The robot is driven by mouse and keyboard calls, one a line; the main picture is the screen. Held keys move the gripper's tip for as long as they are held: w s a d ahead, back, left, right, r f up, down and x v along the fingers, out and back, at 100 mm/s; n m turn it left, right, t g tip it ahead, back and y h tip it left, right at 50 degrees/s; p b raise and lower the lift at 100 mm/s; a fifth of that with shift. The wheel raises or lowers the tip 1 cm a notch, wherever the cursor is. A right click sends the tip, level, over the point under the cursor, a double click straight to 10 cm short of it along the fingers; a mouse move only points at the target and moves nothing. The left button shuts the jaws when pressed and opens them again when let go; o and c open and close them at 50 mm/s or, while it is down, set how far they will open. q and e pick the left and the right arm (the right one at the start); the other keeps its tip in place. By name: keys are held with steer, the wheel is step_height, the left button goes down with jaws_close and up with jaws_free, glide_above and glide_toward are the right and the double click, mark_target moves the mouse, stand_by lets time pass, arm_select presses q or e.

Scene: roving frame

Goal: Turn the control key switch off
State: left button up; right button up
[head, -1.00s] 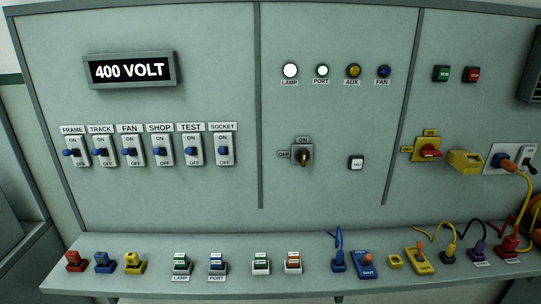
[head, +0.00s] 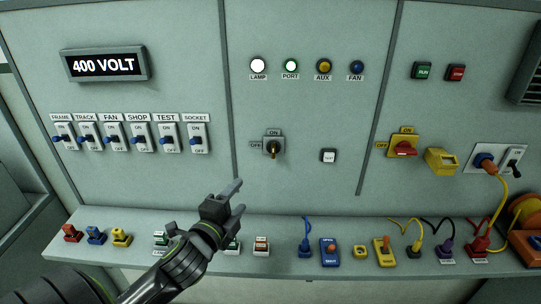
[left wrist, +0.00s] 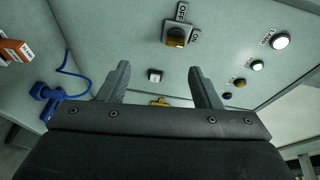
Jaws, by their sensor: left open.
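The control key switch (head: 273,147) is a grey square with a brass key on the middle panel. Its ON label is above and its OFF label is to the left; the key stands upright, in line with ON. It also shows in the left wrist view (left wrist: 176,37), beyond the fingers and above the gap between them. My left gripper (head: 239,196) is open and empty, below and left of the switch, apart from it. Both fingers show in the left wrist view (left wrist: 159,69). My right gripper is not in view.
A row of blue-lever switches (head: 139,137) is at left. The shelf (head: 345,278) below carries plugs and small blocks.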

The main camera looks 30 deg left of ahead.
mark_target(273, 150)
arm_select(q)
steer(key=w+a+r+m+t+p, duration=0.1)
steer(key=w+p, duration=0.3)
steer(key=w, duration=1.3)
steer(key=shift+w+a+r+p, duration=0.25)
steer(key=shift+a+r+p, duration=0.2)
steer(key=shift+r, duration=0.2)
